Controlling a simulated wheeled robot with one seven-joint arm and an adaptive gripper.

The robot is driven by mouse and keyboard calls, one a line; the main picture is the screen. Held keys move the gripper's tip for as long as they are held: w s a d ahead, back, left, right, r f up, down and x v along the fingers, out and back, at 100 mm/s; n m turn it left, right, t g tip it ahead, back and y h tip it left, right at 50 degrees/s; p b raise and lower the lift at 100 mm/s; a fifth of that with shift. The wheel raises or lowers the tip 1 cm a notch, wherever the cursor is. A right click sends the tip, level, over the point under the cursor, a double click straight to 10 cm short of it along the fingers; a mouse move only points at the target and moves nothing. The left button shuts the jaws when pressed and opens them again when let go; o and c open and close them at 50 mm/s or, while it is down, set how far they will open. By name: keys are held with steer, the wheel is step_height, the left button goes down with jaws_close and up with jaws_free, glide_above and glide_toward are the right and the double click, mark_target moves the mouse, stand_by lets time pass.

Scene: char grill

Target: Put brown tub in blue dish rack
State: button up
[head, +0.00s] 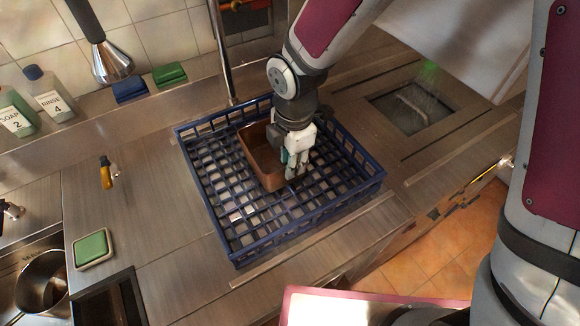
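The brown tub (258,158) is inside the blue dish rack (222,213), towards its back middle. The rack is a lattice tray on the metal counter. My gripper (291,175) reaches down over the right side of the tub, with its fingers at the tub's right wall. The fingers and my wrist hide part of that wall. I cannot tell whether the fingers are closed on the wall or apart from it, nor whether the tub's base touches the rack floor.
A green sponge on a small dish (92,248) lies left on the counter near a sink with a metal pot (42,281). Soap bottles (46,93) and sponges (170,73) stand on the back ledge. Bare counter lies left of the rack.

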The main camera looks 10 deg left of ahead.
step_height(320, 180, up, 8)
steer(key=shift+s+d, duration=0.2)
steer(key=shift+s, duration=0.05)
steer(key=s+d+r+m+t, duration=0.2)
steer(key=d+r+m, duration=0.5)
steer(key=d+m, duration=0.15)
steer(key=s+d+r+m+t, duration=0.2)
steer(key=s+d+r+m, duration=0.1)
steer(key=d+r+m, duration=0.6)
steer(key=s+d+r+m+t, duration=0.1)
steer(key=s+d+m, duration=0.5)
steer(key=m, duration=0.2)
steer(key=shift+s+r, duration=0.2)
steer(key=shift+s, duration=0.05)
